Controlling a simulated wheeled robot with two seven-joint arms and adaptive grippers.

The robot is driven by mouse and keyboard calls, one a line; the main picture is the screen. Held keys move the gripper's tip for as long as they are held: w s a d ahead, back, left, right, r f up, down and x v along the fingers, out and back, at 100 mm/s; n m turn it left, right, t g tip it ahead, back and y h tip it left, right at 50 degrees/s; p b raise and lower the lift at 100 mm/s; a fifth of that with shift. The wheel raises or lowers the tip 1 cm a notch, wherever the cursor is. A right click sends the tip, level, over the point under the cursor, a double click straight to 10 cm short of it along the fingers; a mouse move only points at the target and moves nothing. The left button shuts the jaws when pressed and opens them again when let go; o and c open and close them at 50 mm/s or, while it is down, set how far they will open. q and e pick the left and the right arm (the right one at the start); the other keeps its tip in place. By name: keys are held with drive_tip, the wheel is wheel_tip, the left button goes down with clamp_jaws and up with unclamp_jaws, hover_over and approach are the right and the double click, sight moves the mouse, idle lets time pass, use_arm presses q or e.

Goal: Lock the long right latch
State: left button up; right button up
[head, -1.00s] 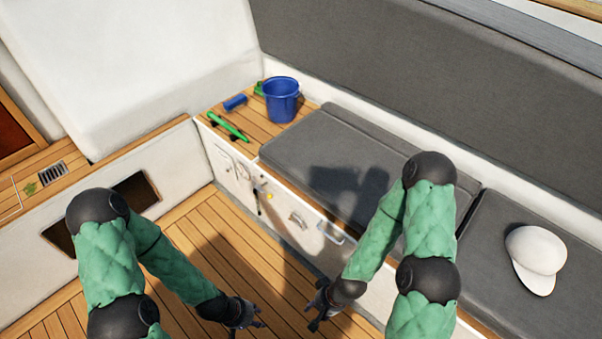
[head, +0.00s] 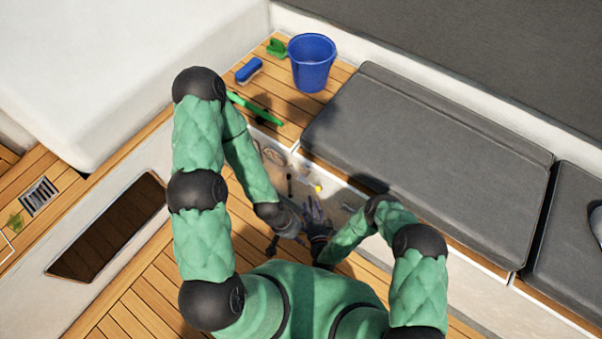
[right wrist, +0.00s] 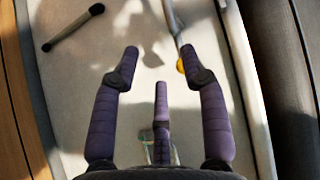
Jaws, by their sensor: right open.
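In the right wrist view, a long grey bar (right wrist: 172,20) with a yellow end (right wrist: 180,65) lies on the pale locker front. A dark bar with rounded ends (right wrist: 72,28) slants to its left. I cannot tell for certain which is the long right latch. In the head view, the yellow end (head: 318,188) and dark bar (head: 289,185) show small on the locker front. My right gripper (right wrist: 155,68) is open and empty, facing the panel, with the yellow end beyond its right finger. My left gripper (head: 273,244) is beside it, lower; its fingers are too small to read.
The grey cushion (head: 430,150) tops the bench above the locker front. A blue bucket (head: 312,62), blue brush (head: 249,70) and green stick (head: 255,107) are on the wooden seat end. Bare wooden floor (head: 135,290) lies at lower left.

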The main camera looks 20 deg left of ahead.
sight(303, 181)
use_arm(q)
drive_tip(key=f+b, duration=0.3)
drive_tip(key=shift+w+a+f, duration=0.15)
drive_tip(key=shift+w+f, duration=0.1)
drive_tip(key=shift+w, duration=0.15)
use_arm(e)
drive_tip(key=shift+m+t, duration=0.6)
drive_tip(key=shift+t, duration=0.1)
drive_tip(key=x, duration=0.3)
drive_tip(key=a+x, duration=0.1)
drive_tip(key=x, duration=0.6)
drive_tip(key=shift+a+r, duration=0.3)
drive_tip(key=shift+a, duration=0.15)
clamp_jaws()
